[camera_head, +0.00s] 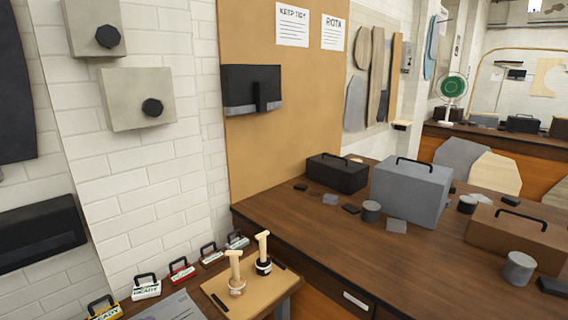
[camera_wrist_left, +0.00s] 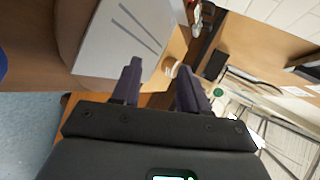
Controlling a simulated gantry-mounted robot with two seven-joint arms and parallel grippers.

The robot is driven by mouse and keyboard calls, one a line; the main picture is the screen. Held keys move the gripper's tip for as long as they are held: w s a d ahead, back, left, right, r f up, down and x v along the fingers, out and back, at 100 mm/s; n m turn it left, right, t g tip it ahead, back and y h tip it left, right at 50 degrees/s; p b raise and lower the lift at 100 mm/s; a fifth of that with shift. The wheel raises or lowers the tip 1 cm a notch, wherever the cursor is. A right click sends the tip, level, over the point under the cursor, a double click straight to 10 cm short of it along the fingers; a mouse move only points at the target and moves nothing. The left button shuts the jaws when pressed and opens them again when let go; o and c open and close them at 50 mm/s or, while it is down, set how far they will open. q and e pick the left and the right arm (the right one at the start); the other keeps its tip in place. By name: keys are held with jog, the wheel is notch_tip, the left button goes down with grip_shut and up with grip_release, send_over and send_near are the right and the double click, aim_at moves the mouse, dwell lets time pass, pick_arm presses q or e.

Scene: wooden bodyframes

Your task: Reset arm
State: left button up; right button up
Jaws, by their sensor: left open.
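My left gripper (camera_wrist_left: 158,80) shows in the left wrist view, its two dark fingers spread apart with nothing held between them. Past the fingers lie a pale grey sheet with dark lines (camera_wrist_left: 118,35) and a tan wooden surface. A small pale rounded piece (camera_wrist_left: 170,68) shows beyond the gap between the fingers; I cannot tell what it is. Neither arm shows in the head view, and my right gripper is in neither view.
In the head view a dark wooden bench (camera_head: 300,233) carries a grey toolbox (camera_head: 410,190), a black toolbox (camera_head: 337,172) and a brown toolbox (camera_head: 515,235). A low tan board (camera_head: 262,290) holds two wooden pegs. Labelled padlock-like blocks (camera_head: 182,271) line the wall.

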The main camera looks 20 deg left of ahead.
pick_arm(q)
jog(key=s+d+f+n+g+y, duration=0.35)
jog(key=s+d+n+g, duration=0.35)
jog(key=s+d, duration=1.25)
jog(key=s+d+f+n+g+h, duration=0.1)
jog(key=d+f+n+h, duration=0.15)
jog(key=d, duration=0.45)
jog(key=s+d+f+n+h, duration=0.1)
jog(key=d+n+h, duration=0.25)
jog(key=d, duration=0.35)
notch_tip(320, 180, down, 6)
jog(key=b, duration=0.6)
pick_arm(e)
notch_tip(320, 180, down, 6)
pick_arm(q)
notch_tip(320, 180, up, 39)
jog(key=p, duration=3.9)
jog(key=shift+d+n, duration=0.2)
jog(key=shift+n, duration=0.1)
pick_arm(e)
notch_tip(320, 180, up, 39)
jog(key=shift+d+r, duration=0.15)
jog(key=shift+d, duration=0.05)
pick_arm(q)
jog(key=shift+w, duration=0.1)
